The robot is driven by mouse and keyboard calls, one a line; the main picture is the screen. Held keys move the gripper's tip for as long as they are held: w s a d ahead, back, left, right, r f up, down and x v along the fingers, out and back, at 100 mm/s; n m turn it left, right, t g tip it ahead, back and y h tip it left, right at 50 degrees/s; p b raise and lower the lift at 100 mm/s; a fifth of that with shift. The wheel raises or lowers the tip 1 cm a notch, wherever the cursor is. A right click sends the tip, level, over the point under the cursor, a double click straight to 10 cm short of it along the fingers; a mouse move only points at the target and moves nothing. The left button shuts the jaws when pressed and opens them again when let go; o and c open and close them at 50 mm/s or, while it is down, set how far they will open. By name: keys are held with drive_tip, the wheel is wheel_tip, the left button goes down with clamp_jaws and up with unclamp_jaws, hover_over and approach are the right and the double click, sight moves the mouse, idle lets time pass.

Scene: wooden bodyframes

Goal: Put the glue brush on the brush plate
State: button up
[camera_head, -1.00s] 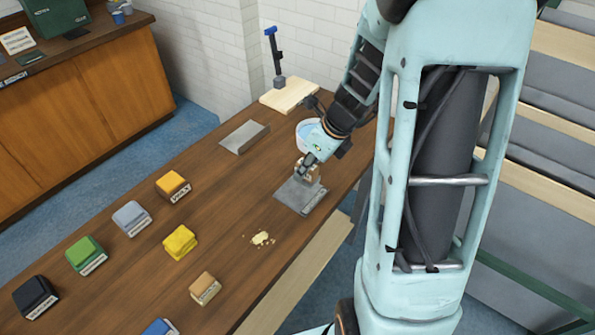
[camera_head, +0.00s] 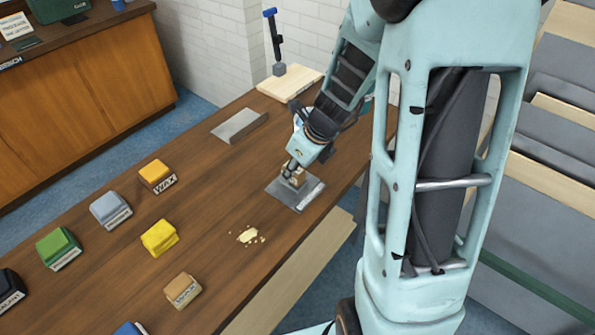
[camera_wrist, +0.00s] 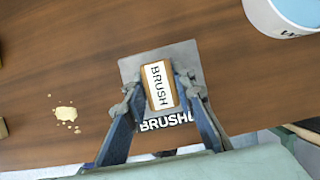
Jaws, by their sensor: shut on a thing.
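The glue brush (camera_wrist: 158,86), a brown block with a white BRUSH label, is between the fingers of my gripper (camera_wrist: 156,92) in the wrist view. In the head view my gripper (camera_head: 294,174) is shut on the brush (camera_head: 299,178), which is partly hidden by the fingers. The brush plate (camera_head: 307,197) is a flat grey sheet on the wooden table, and the brush is over its middle. In the wrist view the plate (camera_wrist: 131,70) surrounds the brush on several sides. I cannot tell whether the brush touches it.
A white tub with blue contents (camera_wrist: 284,14) stands beyond the plate. Pale crumbs (camera_head: 250,236) lie to the plate's left. Several blocks, including WAX (camera_head: 157,176), a grey plate (camera_head: 239,125) and a board with a blue-topped post (camera_head: 291,82) are also on the table.

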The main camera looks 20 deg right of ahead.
drive_tip(key=shift+a, duration=0.1)
drive_tip(key=shift+f, duration=0.15)
drive_tip(key=o, duration=1)
drive_tip(key=shift+r, duration=0.35)
drive_tip(key=p+v, duration=0.3)
drive_tip(key=v, duration=0.8)
drive_tip(key=shift+s+r, duration=0.2)
drive_tip(key=shift+r, duration=0.1)
